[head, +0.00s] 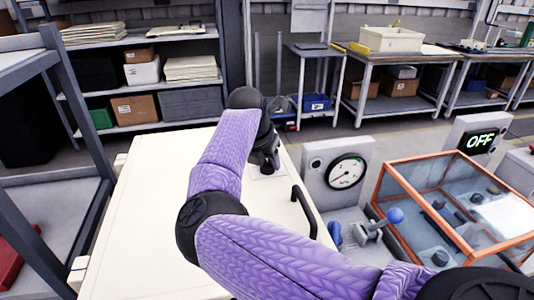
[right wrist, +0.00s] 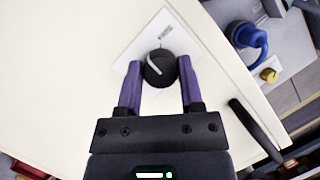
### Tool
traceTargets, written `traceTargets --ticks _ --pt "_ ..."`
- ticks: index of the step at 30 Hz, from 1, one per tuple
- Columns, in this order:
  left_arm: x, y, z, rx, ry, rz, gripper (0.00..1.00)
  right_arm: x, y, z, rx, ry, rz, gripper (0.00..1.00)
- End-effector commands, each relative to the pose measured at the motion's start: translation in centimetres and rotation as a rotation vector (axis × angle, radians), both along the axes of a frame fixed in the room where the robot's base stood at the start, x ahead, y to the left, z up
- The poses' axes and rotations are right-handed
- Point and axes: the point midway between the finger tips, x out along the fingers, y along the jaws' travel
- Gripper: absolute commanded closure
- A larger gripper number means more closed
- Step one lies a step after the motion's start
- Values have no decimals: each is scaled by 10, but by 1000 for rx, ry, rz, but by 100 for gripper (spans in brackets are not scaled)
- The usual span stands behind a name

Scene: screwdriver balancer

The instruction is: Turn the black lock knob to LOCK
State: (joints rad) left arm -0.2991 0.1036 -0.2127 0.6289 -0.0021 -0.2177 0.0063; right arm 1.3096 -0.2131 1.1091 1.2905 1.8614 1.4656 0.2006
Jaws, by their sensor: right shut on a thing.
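The black lock knob (right wrist: 160,72) sits on a white square plate (right wrist: 137,48) in the right wrist view. A pale pointer line on it points toward the upper left of that view. The plate's lettering is too small to read. My right gripper (right wrist: 159,67) has its two purple fingers on either side of the knob, shut on it. In the head view my right gripper (head: 271,158) is over the cream panel (head: 150,215), and it and the arm hide the knob. My left gripper is not in view.
A black bar handle (head: 304,212) stands on the panel's right side. Right of it are a gauge (head: 345,172), a blue-knobbed lever (head: 394,216) and an orange-framed clear case (head: 447,190). A sign (head: 481,141) reads OFF. The panel's left part is clear.

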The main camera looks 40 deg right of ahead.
Motion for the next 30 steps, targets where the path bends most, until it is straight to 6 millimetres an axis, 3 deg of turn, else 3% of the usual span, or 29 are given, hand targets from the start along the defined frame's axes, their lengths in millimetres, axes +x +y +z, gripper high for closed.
traceTargets --ticks 12,30 --pt "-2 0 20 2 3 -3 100 -1 -1 2 -1 -2 388 100" --pt "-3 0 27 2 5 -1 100 -2 -2 1 -2 0 803 100"
